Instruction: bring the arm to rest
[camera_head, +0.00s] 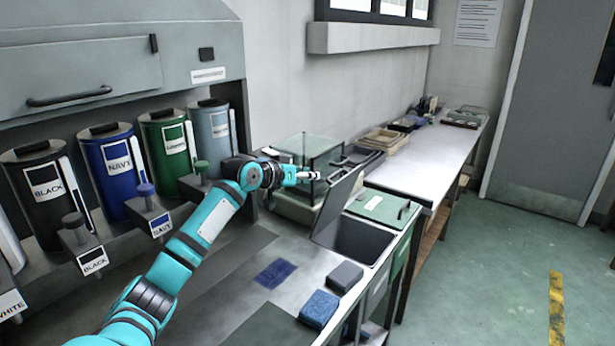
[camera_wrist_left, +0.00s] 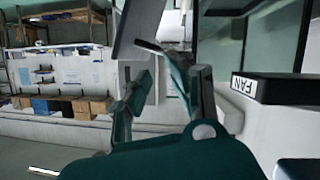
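My left arm reaches in from the lower left in the head view. Its gripper (camera_head: 313,175) is above the back of the bench, close to a raised grey lid (camera_head: 336,207). In the left wrist view the two fingers of the left gripper (camera_wrist_left: 157,78) stand apart, with nothing seen held between them. A grey panel (camera_wrist_left: 138,28) shows behind them; I cannot tell whether they touch it. My right gripper is in neither view.
Under the raised lid is an open bin (camera_head: 360,240), beside a shut green lid (camera_head: 384,208). A glass box (camera_head: 303,150) stands behind the gripper. Labelled canisters (camera_head: 112,165) line the left. A blue sponge (camera_head: 319,309) and grey block (camera_head: 345,276) lie on the bench.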

